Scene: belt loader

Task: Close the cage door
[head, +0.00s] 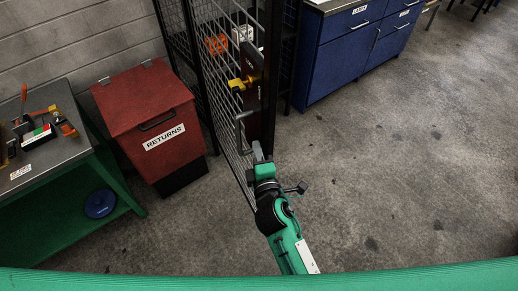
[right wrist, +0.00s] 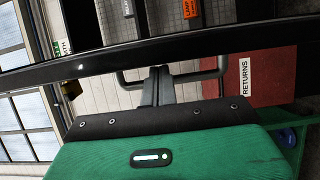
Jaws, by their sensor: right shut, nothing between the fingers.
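The cage door (head: 219,97) is a black mesh panel in the upper middle of the head view, seen steeply from above. It appears to stand out from the cage at an angle; how wide the gap is, I cannot tell. Its grey bar handle (head: 238,131) also shows in the right wrist view (right wrist: 211,74), below a black frame bar (right wrist: 105,62). My right gripper (head: 258,153) is shut and empty, with its fingertips (right wrist: 159,75) at the handle. Whether they touch it, I cannot tell. My left gripper is out of view.
A red returns bin (head: 150,108) and a green bench (head: 75,180) stand left of the door. A yellow latch-like part (head: 240,84) sits by the cage. Blue cabinets (head: 340,52) stand at the back right. The floor (head: 400,170) on the right is clear.

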